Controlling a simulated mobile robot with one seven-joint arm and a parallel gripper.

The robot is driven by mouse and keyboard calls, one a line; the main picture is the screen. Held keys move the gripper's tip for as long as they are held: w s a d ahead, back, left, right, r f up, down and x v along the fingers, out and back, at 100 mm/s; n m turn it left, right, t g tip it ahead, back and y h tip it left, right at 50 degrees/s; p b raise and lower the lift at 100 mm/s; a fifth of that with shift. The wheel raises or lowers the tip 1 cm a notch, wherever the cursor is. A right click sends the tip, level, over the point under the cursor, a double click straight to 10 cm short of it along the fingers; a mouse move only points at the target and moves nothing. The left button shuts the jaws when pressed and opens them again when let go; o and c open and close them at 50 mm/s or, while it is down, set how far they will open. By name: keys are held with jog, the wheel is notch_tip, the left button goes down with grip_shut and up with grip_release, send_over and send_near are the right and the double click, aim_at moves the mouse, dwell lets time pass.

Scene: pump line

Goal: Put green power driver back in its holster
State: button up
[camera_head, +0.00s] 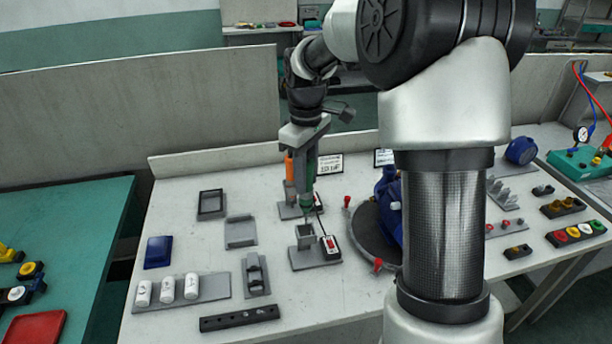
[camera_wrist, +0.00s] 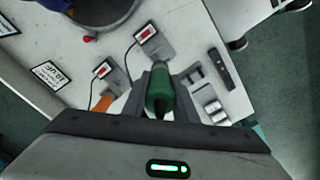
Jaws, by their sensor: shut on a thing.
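My gripper (camera_head: 303,153) is shut on the green power driver (camera_head: 309,170) and holds it upright with its tip pointing down. In the wrist view the driver (camera_wrist: 160,90) sits between the two fingers. The driver hangs over the grey holster (camera_head: 305,240), a small square socket on a grey base plate, close above it in the head view. I cannot tell how far its tip is from the socket. A box with a red display (camera_head: 330,244) stands right of the holster. An orange driver (camera_head: 289,167) stands in a second holder behind; it also shows in the wrist view (camera_wrist: 103,103).
A round dark turntable (camera_head: 362,240) with a blue pump part (camera_head: 387,205) and red knobs stands to the right. White cylinders (camera_head: 168,289), a blue tray (camera_head: 158,252) and grey fixtures (camera_head: 241,232) lie to the left. A black bar (camera_head: 239,318) lies in front.

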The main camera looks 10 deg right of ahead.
jog(key=b, duration=0.3)
send_over(306, 214)
jog(key=shift+w+f, duration=0.15)
jog(key=shift+f, duration=2.95)
jog(key=shift+f+b, duration=1.7)
jog(key=shift+f, duration=1.2)
jog(key=o, duration=1.2)
jog(key=shift+r, duration=0.15)
jog(key=shift+r+p, duration=2.55)
jog(key=shift+r, duration=0.35)
